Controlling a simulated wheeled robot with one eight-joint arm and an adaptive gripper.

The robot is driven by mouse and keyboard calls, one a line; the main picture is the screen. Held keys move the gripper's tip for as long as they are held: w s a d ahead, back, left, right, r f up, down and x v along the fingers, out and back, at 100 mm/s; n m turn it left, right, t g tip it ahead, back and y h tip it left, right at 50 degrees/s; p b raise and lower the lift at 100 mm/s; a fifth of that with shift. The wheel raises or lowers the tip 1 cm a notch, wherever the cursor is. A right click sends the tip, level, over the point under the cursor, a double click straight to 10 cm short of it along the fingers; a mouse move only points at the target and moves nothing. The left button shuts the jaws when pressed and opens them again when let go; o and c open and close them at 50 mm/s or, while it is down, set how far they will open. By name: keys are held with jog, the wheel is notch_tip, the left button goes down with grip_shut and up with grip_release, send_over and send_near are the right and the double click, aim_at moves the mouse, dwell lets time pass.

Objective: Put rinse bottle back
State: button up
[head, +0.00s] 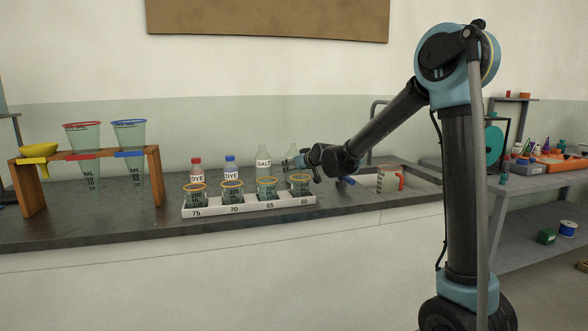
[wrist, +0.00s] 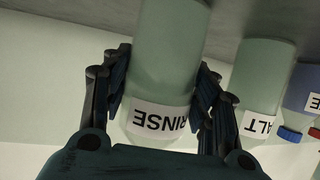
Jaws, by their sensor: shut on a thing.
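My gripper (head: 298,163) is shut on the rinse bottle, a pale green clear bottle with a white RINSE label. In the wrist view my gripper's fingers (wrist: 162,105) sit on both sides of the rinse bottle (wrist: 165,65). In the head view the rinse bottle (head: 292,149) is partly hidden by the gripper and a cup in front, just right of the salt bottle (head: 264,160). It looks upright in line with the other bottles. I cannot tell whether its base touches the counter. The salt bottle also shows beside it in the wrist view (wrist: 262,85), apart from my fingers.
A red-capped dye bottle (head: 196,172) and a blue-capped dye bottle (head: 230,170) stand farther left. A white rack (head: 250,206) with several rimmed cups stands in front. A wooden funnel stand (head: 155,175) is at left, a sink (head: 408,180) at right. The counter front is clear.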

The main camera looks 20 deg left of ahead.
jog(key=o, duration=1.1)
jog(key=shift+v, duration=6.05)
jog(key=shift+s, duration=0.1)
